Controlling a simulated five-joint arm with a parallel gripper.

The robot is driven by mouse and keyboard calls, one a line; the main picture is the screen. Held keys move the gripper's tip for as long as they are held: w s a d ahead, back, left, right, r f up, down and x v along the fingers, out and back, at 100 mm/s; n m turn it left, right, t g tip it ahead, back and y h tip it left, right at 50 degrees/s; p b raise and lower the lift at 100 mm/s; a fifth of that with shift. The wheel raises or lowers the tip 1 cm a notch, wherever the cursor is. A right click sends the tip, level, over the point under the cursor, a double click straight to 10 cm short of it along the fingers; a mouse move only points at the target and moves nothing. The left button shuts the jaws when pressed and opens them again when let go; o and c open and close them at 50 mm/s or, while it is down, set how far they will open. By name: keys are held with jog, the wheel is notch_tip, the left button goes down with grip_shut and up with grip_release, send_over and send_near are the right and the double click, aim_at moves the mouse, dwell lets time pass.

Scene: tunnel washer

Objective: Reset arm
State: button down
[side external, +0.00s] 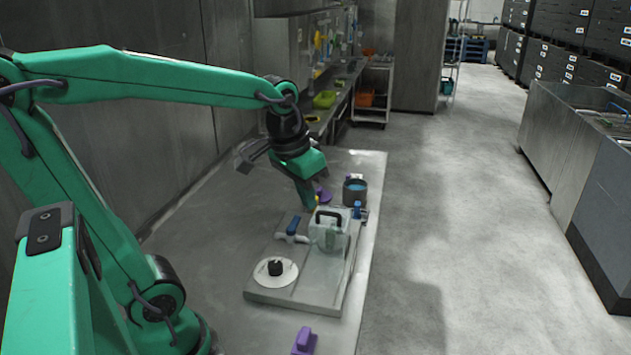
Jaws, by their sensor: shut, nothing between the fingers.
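My gripper (308,199) hangs from the green arm at the middle of the side external view. Its fingers point down and are shut, with nothing seen held. It is above the far left part of a grey raised board (318,288) on the grey table. A clear container with a black handle (330,233) stands on the board, to the right of and nearer than the fingertips. A blue-handled white fitting (293,232) lies just nearer than the gripper. A white disc with a black knob (275,272) lies at the board's near left.
A grey pot with blue content (355,191) stands behind the board, with a blue-topped item (358,211) beside it. A purple object (323,196) is close to the gripper. A purple-handled block (304,342) sits at the near edge. The table left of the board is clear.

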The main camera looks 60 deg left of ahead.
jog(key=s+d+m+t, duration=0.1)
jog(key=s+d+t, duration=0.1)
jog(key=s, duration=0.5)
jog(key=shift+d+f, duration=0.15)
jog(key=shift+d, duration=0.55)
